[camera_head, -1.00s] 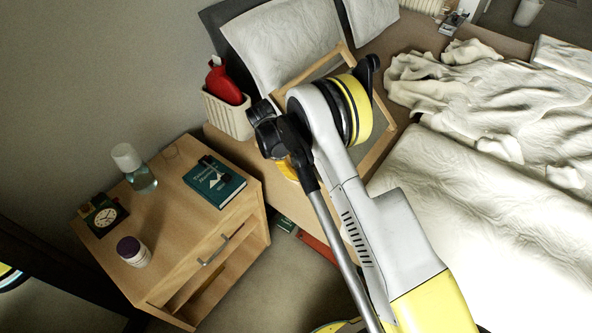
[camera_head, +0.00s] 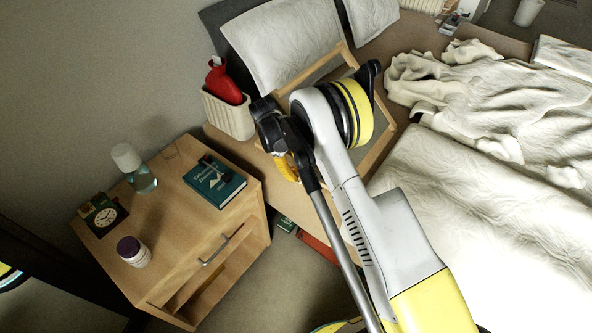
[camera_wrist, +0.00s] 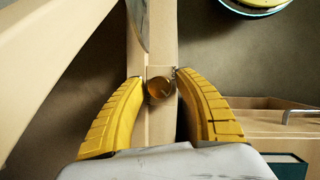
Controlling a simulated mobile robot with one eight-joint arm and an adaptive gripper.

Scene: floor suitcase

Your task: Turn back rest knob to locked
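The back rest (camera_head: 376,148) is a light wooden frame on the bed in the head view, partly hidden by my arm. In the wrist view a round brass knob (camera_wrist: 160,89) with a darker mark on its face sits on a wooden bar (camera_wrist: 162,50) of it. My gripper (camera_wrist: 159,78) has its two yellow fingers on either side of the knob, with narrow gaps seeming to remain between fingertips and knob. In the head view the yellow fingers show only partly below the black wrist, and the knob is hidden.
A wooden nightstand (camera_head: 165,210) stands at the left with a teal book (camera_head: 214,183), a bottle, a clock and a purple-lidded jar on it. A cream basket (camera_head: 229,115) with a red hot-water bottle stands behind my gripper. White bedding (camera_head: 470,210) fills the right.

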